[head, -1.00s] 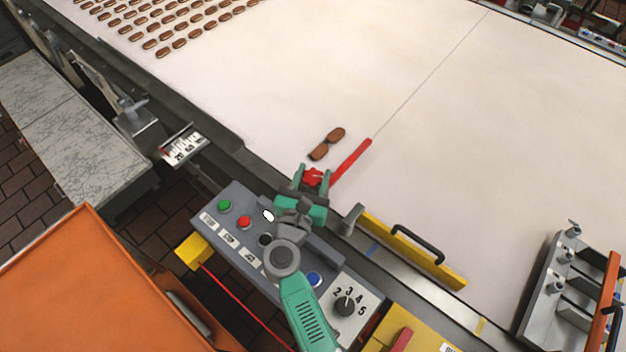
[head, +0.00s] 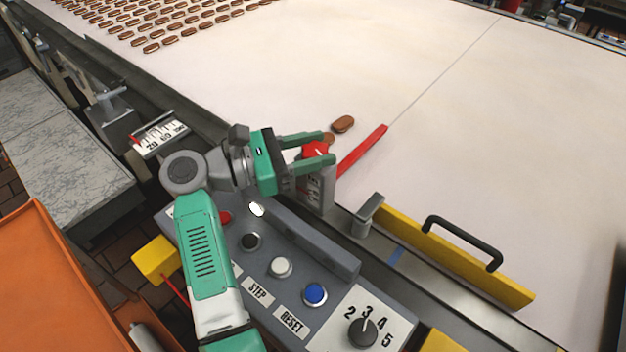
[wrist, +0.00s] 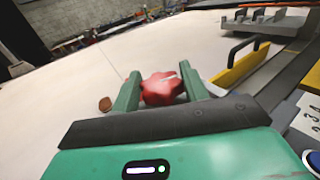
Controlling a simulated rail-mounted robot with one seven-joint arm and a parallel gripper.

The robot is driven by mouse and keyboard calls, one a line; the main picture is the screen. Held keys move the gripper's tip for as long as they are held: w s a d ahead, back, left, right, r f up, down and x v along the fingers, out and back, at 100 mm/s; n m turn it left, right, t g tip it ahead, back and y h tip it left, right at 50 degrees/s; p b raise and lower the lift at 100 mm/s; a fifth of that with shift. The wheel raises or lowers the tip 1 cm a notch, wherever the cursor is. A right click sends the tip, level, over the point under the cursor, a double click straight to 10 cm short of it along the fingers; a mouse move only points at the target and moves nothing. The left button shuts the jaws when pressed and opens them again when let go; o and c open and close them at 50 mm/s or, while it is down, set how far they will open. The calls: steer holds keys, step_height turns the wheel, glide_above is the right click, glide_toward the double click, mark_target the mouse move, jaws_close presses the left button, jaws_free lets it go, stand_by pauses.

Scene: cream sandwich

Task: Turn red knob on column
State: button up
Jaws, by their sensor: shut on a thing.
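The red knob (head: 315,150) is lobed and sits on top of a short grey column (head: 320,192) with a marked plate, at the belt's near edge. My gripper (head: 328,148) reaches to it from the left, with one green finger on either side, shut on the knob. In the wrist view the red knob (wrist: 162,88) sits between the two fingers of my gripper (wrist: 160,74). The fingers hide parts of the knob's sides.
A red bar (head: 362,150) extends over the white belt (head: 450,110) beside the knob. Two brown biscuits lie close by, one (head: 343,124) clearly visible. A grey control panel (head: 330,262) with buttons and a numbered dial (head: 363,332) is in front. A yellow guard (head: 455,255) stands right.

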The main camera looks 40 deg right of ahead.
steer(key=f+m+g+y+b, duration=0.1)
steer(key=g+b, duration=0.1)
steer(key=b, duration=0.1)
steer(key=shift+d+m, duration=0.1)
steer(key=shift+m, duration=0.3)
steer(key=m+g+y+b, duration=0.1)
steer(key=b, duration=0.1)
steer(key=r+m+g+y+b, duration=0.1)
steer(key=g+b, duration=0.1)
steer(key=shift+b, duration=0.3)
steer(key=shift+r+y, duration=0.1)
steer(key=shift+y, duration=0.2)
steer(key=o, duration=1)
